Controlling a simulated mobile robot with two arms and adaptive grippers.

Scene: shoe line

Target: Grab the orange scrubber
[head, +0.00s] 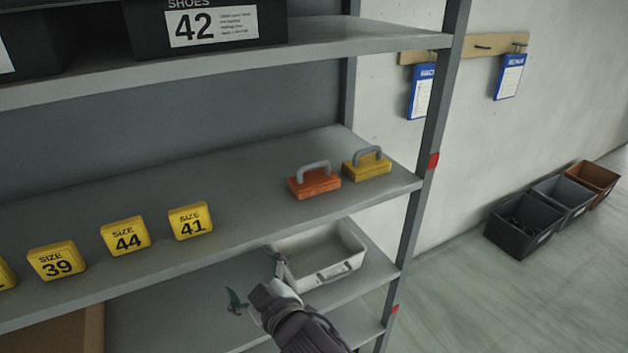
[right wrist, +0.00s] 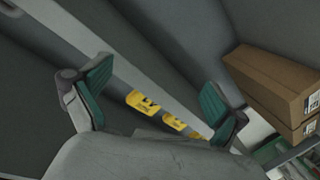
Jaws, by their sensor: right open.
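The orange scrubber (head: 315,184) with a grey arched handle sits upright on the middle shelf (head: 250,205), near its right end. My right gripper (head: 256,284) is open and empty, with its fingers spread. In the head view it shows below and to the left of the scrubber, in front of the shelf edge and apart from the scrubber. In the right wrist view the open green-padded fingers (right wrist: 156,100) have nothing between them that they touch, and the scrubber does not show. My left gripper is not in view.
A yellow scrubber (head: 367,167) stands close to the right of the orange one. Several yellow size tags (head: 125,237) line the shelf front to the left. A white bin (head: 327,281) sits below, beside my right gripper. A shelf post (head: 414,215) stands at right.

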